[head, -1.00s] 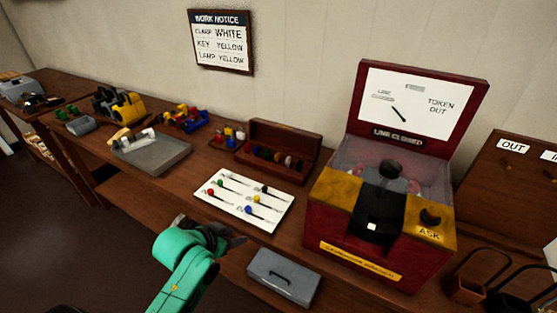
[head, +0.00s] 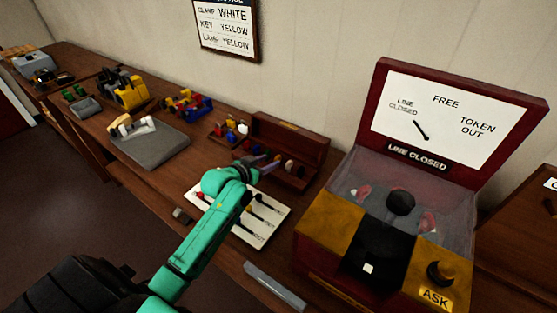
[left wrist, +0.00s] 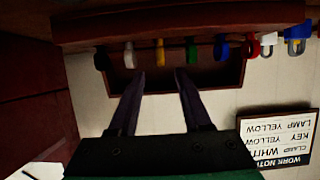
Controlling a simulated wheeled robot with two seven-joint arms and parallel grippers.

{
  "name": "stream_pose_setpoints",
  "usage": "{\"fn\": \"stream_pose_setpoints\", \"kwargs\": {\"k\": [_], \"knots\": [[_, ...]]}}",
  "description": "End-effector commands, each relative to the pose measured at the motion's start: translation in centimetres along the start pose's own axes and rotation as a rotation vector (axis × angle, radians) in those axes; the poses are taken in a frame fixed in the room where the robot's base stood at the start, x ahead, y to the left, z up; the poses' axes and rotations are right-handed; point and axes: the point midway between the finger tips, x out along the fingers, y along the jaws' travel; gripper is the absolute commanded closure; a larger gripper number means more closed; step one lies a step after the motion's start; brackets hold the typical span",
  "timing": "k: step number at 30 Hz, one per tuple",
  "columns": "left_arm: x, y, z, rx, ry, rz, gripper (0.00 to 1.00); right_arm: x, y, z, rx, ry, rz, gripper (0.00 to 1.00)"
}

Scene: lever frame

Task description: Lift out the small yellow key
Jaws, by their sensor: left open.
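In the left wrist view, which looks upside down, a small yellow key (left wrist: 160,52) stands in a row of coloured ones along the open wooden box (left wrist: 215,72). A black one (left wrist: 179,53) is right beside it and a white one (left wrist: 129,55) on the other side. My left gripper (left wrist: 159,78) is open and empty, its fingers pointing at the row with the yellow key in line with the gap. In the head view, my left gripper (head: 266,164) reaches over the white board to the wooden box (head: 297,146) and hides part of the row. My right gripper is not in view.
The white board (head: 270,222) with several coloured-headed pieces lies under my left arm. A red machine with a yellow top (head: 325,222) stands close on the right. A grey tray (head: 160,150) and small coloured items (head: 187,104) lie to the left. A notice (head: 228,27) hangs above.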

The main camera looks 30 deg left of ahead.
Motion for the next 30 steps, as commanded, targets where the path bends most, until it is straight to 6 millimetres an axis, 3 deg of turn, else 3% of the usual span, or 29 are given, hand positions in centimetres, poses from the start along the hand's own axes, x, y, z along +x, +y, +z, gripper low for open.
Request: {"fn": "stream_pose_setpoints", "kwargs": {"k": [6, 10, 16, 17, 20, 21, 30], "knots": [[3.3, -0.1, 0.2, -0.001, -0.001, 0.000, 0.51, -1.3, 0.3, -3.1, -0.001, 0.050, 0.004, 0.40], [5.0, -0.2, 0.4, 0.000, 0.000, 0.000, 0.51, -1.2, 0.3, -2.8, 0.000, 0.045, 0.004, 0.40], [5.2, -0.2, 0.5, 0.000, -0.001, 0.000, 0.51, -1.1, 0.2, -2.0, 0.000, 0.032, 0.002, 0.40], [5.1, -0.2, 0.5, 0.000, -0.001, 0.000, 0.55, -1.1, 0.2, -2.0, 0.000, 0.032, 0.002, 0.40], [5.1, -0.2, 0.6, 0.001, -0.001, 0.000, 0.93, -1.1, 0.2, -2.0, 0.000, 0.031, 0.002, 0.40], [5.1, -0.2, 0.6, 0.001, -0.001, 0.000, 1.00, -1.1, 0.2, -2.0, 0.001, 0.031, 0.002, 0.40], [5.1, -0.2, 0.5, 0.001, 0.000, 0.000, 1.00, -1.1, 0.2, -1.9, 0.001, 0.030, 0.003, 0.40]]}}
